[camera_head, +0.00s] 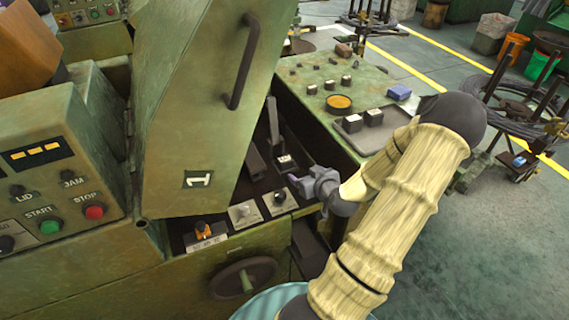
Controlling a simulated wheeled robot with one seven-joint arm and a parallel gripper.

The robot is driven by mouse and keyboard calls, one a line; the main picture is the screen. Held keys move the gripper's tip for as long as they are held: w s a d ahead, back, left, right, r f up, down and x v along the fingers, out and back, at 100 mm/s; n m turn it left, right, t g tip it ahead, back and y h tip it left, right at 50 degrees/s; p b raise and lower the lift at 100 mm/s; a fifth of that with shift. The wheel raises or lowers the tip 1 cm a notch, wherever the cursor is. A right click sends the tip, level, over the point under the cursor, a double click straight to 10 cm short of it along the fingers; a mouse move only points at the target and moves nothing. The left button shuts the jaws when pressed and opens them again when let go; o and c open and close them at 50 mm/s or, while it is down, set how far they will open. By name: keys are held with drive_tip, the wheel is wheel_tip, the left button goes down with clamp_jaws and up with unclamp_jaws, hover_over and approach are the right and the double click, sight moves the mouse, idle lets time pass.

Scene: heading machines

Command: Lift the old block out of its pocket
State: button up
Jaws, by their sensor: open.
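My gripper (299,184) is open at the right side of the machine's bay, under the raised green lid (200,120) marked 1. Its fingertips are small and dark here, and no block shows between them. Just beyond them, a small dark block with a pale top (285,161) sits in the dark bed. I cannot tell whether this is the old block, and its pocket edges are not clear. A tall dark part (273,125) and a slanted grey-green part (254,162) stand behind and left of the gripper.
Three small plates with knobs, one orange-topped (204,231), line the bay's front. A green bench (310,74) to the right holds a grey tray (352,124) with two dark blocks (373,117). A control panel (60,185) stands left.

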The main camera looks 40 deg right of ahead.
approach(285, 160)
drive_tip(key=x, duration=0.4)
drive_tip(key=shift+s+d+f+p, duration=0.1)
drive_tip(key=shift+s+f+p, duration=0.1)
drive_tip(key=shift+p, duration=0.2)
drive_tip(key=x, duration=0.2)
drive_tip(key=p+x, duration=0.1)
drive_tip(key=shift+w+r, duration=0.1)
drive_tip(key=shift+w, duration=0.4)
drive_tip(key=shift+w+d+f, duration=0.15)
drive_tip(key=shift+w+f, duration=0.2)
drive_tip(key=shift+w, duration=0.2)
drive_tip(key=shift+r, duration=0.1)
drive_tip(key=c, duration=1.5)
